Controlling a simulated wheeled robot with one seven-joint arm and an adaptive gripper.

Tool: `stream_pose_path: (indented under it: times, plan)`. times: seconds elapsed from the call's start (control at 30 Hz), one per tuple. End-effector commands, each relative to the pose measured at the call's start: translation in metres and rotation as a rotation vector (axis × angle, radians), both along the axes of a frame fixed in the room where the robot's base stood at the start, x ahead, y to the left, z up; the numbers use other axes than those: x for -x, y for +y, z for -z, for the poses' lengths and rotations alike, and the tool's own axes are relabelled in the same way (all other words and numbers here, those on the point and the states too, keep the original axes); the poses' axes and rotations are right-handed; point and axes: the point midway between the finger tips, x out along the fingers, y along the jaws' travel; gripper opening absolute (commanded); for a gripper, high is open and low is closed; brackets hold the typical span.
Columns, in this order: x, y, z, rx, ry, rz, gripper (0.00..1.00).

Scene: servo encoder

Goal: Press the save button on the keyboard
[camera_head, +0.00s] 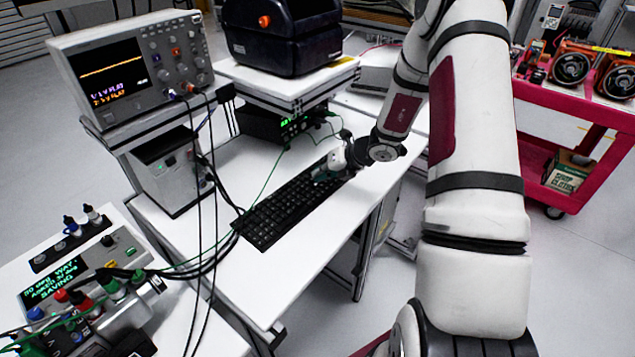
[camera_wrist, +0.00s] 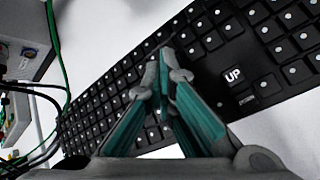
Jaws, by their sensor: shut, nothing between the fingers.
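The black keyboard (camera_head: 272,219) lies on the white table in the head view, and its right end is partly behind my gripper (camera_head: 330,172). In the wrist view the keyboard (camera_wrist: 105,82) runs diagonally across the picture. My gripper (camera_wrist: 163,82) has teal-padded fingers, shut and empty, with the tips over the keys near the middle of the picture. I cannot tell whether the tips touch a key. I cannot make out a save label on any key.
An oscilloscope (camera_head: 128,62) stands on a shelf at the left. A device with a green-text display (camera_head: 62,277) reading "SAVING" sits at the lower left. Black cables (camera_head: 205,262) cross the table beside the keyboard's left end. The table's front part (camera_head: 290,280) is clear.

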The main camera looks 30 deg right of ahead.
Motion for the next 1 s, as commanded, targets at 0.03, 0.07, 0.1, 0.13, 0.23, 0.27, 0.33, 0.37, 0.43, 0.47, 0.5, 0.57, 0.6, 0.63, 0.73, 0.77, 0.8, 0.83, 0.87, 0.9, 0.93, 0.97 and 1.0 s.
stream_pose_path:
  times: [0.03, 0.07, 0.1, 0.13, 0.23, 0.27, 0.33, 0.37, 0.43, 0.47, 0.5, 0.57, 0.6, 0.63, 0.73, 0.77, 0.8, 0.83, 0.87, 0.9, 0.93, 0.97, 1.0]
  plan:
    - [0.000, 0.000, 0.000, 0.001, 0.001, 0.000, 0.00]
    - [0.000, 0.000, 0.000, 0.001, 0.001, 0.000, 0.00]
    - [0.000, 0.000, 0.000, 0.001, 0.001, 0.000, 0.00]
    - [0.001, 0.000, -0.001, 0.001, 0.001, 0.000, 0.00]
    - [0.001, 0.000, -0.005, 0.002, 0.001, -0.001, 0.00]
    - [0.001, 0.000, -0.007, 0.002, 0.001, -0.001, 0.00]
    - [0.001, 0.000, -0.011, 0.001, 0.000, 0.000, 0.00]
    - [0.001, 0.000, -0.012, 0.001, 0.000, 0.000, 0.00]
    - [0.001, 0.000, -0.015, 0.001, 0.000, 0.000, 0.00]
    - [0.001, 0.000, -0.016, 0.001, 0.000, 0.000, 0.00]
    - [0.001, 0.000, -0.016, 0.001, 0.000, 0.000, 0.00]
    - [0.000, 0.000, -0.016, 0.001, 0.000, 0.001, 0.00]
    - [0.000, 0.000, -0.016, 0.001, 0.000, 0.001, 0.00]
    - [0.000, 0.000, -0.016, 0.001, 0.000, 0.001, 0.00]
    - [0.000, 0.000, -0.016, 0.001, 0.000, 0.001, 0.00]
    - [0.000, 0.000, -0.016, 0.000, 0.000, 0.000, 0.00]
    - [0.000, 0.000, -0.017, 0.001, 0.000, -0.001, 0.00]
    - [0.000, 0.000, -0.018, 0.001, 0.000, -0.001, 0.00]
    - [0.000, 0.000, -0.020, 0.001, 0.000, -0.001, 0.00]
    - [0.001, 0.000, -0.023, 0.001, -0.001, -0.001, 0.00]
    - [0.001, 0.000, -0.026, 0.002, -0.001, -0.002, 0.00]
    - [0.001, 0.000, -0.029, 0.002, -0.001, -0.002, 0.00]
    - [0.001, 0.000, -0.033, 0.001, -0.001, -0.001, 0.00]
